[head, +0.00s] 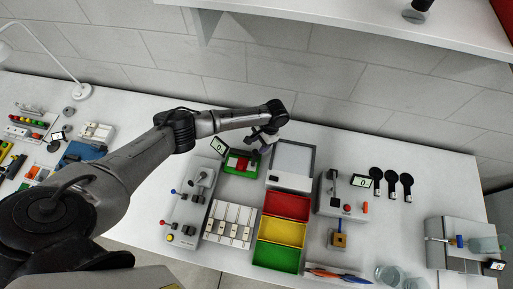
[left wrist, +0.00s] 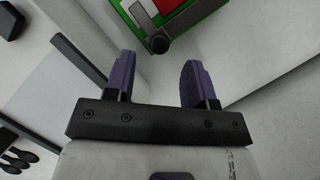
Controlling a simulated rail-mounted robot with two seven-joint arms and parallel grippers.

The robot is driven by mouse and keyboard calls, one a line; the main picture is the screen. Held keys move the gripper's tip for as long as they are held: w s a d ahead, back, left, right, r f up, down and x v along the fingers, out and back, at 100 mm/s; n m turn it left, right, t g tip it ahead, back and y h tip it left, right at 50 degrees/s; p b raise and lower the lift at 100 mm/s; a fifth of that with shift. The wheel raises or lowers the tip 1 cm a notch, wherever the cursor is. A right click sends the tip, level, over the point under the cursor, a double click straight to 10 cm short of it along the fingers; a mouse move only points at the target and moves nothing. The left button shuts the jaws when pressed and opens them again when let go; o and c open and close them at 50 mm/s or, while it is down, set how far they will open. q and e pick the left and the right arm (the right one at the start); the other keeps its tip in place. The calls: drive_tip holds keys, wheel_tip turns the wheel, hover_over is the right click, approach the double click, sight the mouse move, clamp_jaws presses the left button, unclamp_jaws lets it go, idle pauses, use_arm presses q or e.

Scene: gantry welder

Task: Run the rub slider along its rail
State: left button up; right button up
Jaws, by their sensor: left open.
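A small green device (head: 229,170) with a red block (head: 239,163) on it stands toward the back of the bench. It looks like the rub slider's unit, but I cannot make out the rail clearly. In the left wrist view the green device (left wrist: 205,12) shows at the top edge, partly cut off, with a dark bar and round knob (left wrist: 157,43) at its near corner. My left gripper (head: 261,146) is beside and above the device's right back side. Its two purple fingers (left wrist: 157,78) are apart with nothing between them. My right gripper is not in view.
A grey-framed panel (head: 291,183) stands right of the device. Red, yellow and green trays (head: 281,231) lie in front. A lever box (head: 184,216) is at front left, white switches (head: 229,223) beside it. Black paddles (head: 391,179) lie at right. A shelf (head: 400,28) overhangs the back.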

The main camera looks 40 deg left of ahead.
sight(255, 151)
use_arm(q)
drive_tip(key=shift+x, duration=1.9)
clamp_jaws()
